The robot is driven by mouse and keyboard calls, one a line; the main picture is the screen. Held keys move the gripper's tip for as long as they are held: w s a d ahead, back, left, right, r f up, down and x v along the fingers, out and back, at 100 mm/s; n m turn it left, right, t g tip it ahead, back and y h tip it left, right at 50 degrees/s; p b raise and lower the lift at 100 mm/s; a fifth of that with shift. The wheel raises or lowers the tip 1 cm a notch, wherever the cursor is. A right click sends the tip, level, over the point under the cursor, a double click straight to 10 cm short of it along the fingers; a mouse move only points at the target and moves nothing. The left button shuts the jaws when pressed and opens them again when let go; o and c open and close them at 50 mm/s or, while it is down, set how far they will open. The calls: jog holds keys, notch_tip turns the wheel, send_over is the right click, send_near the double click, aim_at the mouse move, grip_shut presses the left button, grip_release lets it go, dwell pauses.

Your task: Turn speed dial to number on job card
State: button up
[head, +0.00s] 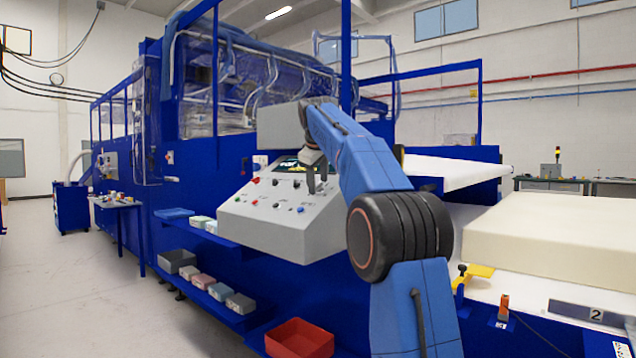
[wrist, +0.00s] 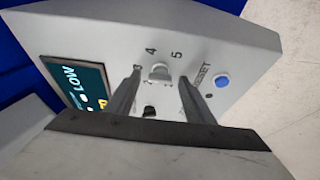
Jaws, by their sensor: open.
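The grey sloped control panel (head: 285,222) stands in the middle of the head view, with a screen (head: 300,167) at its top and several coloured buttons. My gripper (head: 317,188) hangs over the panel, pointing down at it. In the wrist view my gripper (wrist: 159,75) is open, with one finger on each side of a small pale knob (wrist: 159,72). This looks like the speed dial, with numbers 4 and 5 printed beside it. I cannot tell whether the fingers touch it, nor its setting. I cannot make out a job card.
A blue button (wrist: 222,81) with a RESET label sits right of the fingers. The screen (wrist: 75,82) reading LOW lies left. A red bin (head: 299,338) stands below.

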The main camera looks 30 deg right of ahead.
jog(key=shift+f, duration=0.1)
jog(key=shift+c, duration=0.5)
jog(key=c, duration=0.9)
jog(key=shift+c, duration=0.2)
